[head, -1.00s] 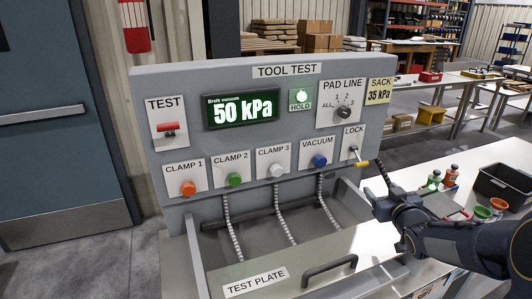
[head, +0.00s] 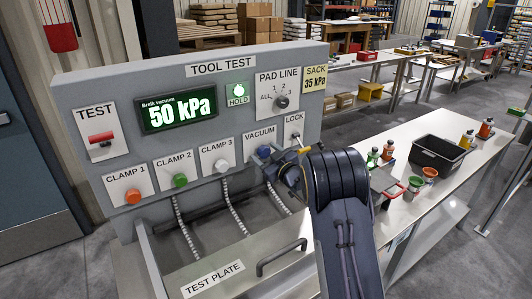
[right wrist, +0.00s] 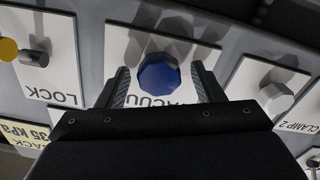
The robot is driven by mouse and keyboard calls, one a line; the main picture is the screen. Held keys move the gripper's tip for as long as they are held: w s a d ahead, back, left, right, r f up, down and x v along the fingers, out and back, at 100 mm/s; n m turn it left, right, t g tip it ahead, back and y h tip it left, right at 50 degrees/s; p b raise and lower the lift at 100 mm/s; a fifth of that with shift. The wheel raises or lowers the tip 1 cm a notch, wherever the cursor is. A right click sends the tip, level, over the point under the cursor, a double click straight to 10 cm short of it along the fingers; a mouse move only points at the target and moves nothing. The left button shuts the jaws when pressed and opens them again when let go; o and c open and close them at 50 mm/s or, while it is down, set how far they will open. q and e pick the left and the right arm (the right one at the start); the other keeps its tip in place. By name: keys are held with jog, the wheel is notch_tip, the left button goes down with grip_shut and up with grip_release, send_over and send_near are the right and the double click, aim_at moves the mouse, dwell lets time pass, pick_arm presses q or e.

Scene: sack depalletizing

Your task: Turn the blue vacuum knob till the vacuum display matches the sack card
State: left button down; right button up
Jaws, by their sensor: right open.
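The blue vacuum knob (head: 264,152) sits under the VACUUM label on the grey tool test panel. In the right wrist view the blue knob (right wrist: 159,73) lies between the two open fingers of my right gripper (right wrist: 160,85), with a gap on each side. In the head view my right gripper (head: 278,165) is at the knob, partly hidden by my wrist. The vacuum display (head: 177,109) reads 50 kPa. The sack card (head: 315,78) reads 35 kPa. My left gripper is not in view.
The lock lever (head: 297,140) is just right of the vacuum knob, and the white clamp 3 knob (head: 221,165) is to its left. The test plate (head: 215,278) with its handle lies below. A black bin (head: 438,153) and several bottles stand on the right table.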

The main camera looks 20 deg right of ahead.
jog(key=c, duration=1)
jog(key=shift+o, duration=0.2)
jog(key=shift+d+f+n+b, duration=0.15)
jog(key=shift+n+b, duration=0.25)
jog(key=shift+b, duration=0.45)
jog(key=n+b, duration=0.8)
jog(key=b, duration=0.3)
jog(key=shift+f, duration=0.15)
jog(key=shift+r+n+b, duration=0.2)
jog(key=shift+n+b, duration=1.55)
jog(key=shift+n, duration=0.45)
jog(key=o, duration=1)
jog(key=shift+c, duration=0.2)
